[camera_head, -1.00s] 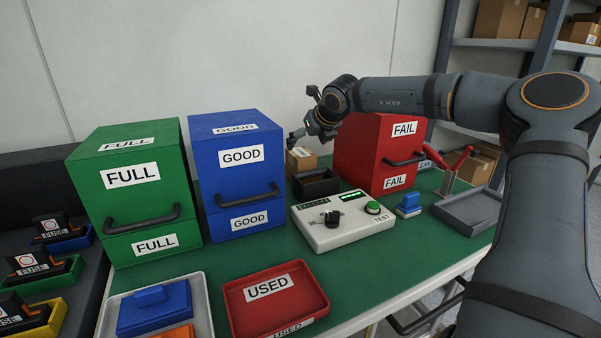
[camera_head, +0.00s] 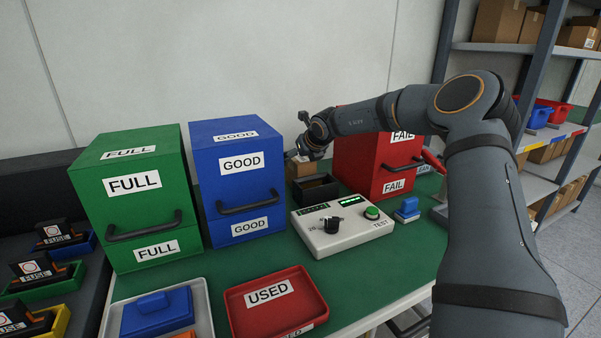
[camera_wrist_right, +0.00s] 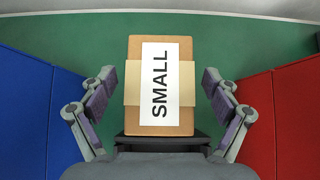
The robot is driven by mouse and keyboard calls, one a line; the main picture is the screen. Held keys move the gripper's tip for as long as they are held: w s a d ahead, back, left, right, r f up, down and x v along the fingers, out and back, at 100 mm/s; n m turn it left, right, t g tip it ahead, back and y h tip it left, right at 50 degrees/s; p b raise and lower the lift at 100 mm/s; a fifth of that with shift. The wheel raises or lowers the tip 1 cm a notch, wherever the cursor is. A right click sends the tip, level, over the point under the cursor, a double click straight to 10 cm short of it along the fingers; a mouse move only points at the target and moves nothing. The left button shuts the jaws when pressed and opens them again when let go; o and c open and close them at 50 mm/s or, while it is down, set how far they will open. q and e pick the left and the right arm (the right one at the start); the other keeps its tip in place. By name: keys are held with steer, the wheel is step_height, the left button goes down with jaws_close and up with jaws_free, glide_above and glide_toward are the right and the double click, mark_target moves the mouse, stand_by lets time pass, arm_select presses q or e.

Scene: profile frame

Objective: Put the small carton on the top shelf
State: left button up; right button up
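The small carton (camera_wrist_right: 160,110) is a brown box with a tan band and a white SMALL label. It lies on the green table in the right wrist view, and its edge shows in the head view (camera_head: 303,169), largely hidden behind my right gripper. My right gripper (camera_head: 304,154) is open above it. In the wrist view its fingers (camera_wrist_right: 160,105) stand on either side of the carton, with gaps between. The shelf rack is at the right, with an upper board (camera_head: 510,47) holding brown boxes. My left gripper is not in view.
A blue GOOD cabinet (camera_head: 208,188) and a red FAIL cabinet (camera_head: 352,155) flank the carton. A dark open box (camera_head: 316,190) and a white tester (camera_head: 325,237) stand in front. A wall is close behind.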

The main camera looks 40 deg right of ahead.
steer(key=c, duration=1.7)
steer(key=shift+w+r, duration=0.1)
steer(key=shift+r, duration=0.35)
step_height(320, 180, up, 8)
steer(key=shift+r+p, duration=0.25)
steer(key=shift+p, duration=0.75)
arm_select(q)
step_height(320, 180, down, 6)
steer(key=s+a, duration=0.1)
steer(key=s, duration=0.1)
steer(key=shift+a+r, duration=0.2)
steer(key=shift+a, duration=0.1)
arm_select(e)
steer(key=shift+r, duration=0.35)
arm_select(q)
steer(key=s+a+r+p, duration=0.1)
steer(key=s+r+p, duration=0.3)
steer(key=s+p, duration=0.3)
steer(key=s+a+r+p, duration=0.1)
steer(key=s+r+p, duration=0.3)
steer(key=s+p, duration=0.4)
steer(key=p, duration=0.7)
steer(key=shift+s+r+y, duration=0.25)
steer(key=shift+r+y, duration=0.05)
arm_select(e)
step_height(320, 180, up, 22)
steer(key=shift+r, duration=0.15)
